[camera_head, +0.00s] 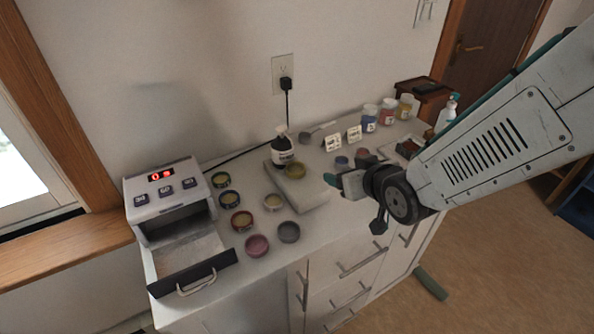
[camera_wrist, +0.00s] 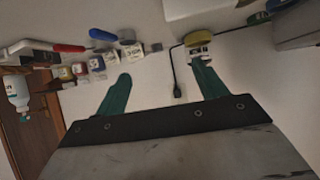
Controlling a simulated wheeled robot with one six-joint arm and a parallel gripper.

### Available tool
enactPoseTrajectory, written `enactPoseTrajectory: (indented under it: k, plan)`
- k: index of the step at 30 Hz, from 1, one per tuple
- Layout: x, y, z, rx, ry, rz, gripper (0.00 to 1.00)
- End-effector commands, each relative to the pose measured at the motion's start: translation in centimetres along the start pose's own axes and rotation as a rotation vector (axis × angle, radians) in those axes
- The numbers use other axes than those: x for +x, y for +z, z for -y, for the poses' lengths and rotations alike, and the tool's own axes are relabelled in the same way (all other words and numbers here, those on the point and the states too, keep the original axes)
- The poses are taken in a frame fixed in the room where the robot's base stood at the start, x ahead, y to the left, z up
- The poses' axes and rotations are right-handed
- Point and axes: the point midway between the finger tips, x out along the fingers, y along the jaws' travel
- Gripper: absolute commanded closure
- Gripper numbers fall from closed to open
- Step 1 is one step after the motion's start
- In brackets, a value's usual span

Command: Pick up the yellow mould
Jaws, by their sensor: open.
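A round olive-yellow mould (camera_head: 294,170) lies on a pale slab (camera_head: 299,194) on the white counter, just in front of a dark bottle with a white label (camera_head: 283,152). In the wrist view the yellow mould (camera_wrist: 194,37) shows near the top, beyond my right-hand finger. My gripper (camera_head: 338,184) is to the right of the mould and apart from it. In the wrist view my gripper (camera_wrist: 160,78) has its two green fingers spread wide with nothing between them.
An open-drawer machine (camera_head: 170,193) stands at the left end. White cards (camera_head: 333,142) and coloured jars (camera_head: 370,117) stand at the back right. A cable runs to the wall outlet.

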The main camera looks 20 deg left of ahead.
Motion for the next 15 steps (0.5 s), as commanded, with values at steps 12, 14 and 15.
enactPoseTrajectory:
  k: [12,14,15]
  plan:
    - [4.8,0.7,7.2,-0.048,-0.135,-0.167,0.29]
    - [5.5,0.6,7.3,-0.048,-0.135,-0.166,0.29]
    - [6.0,0.6,7.3,-0.048,-0.135,-0.166,0.29]
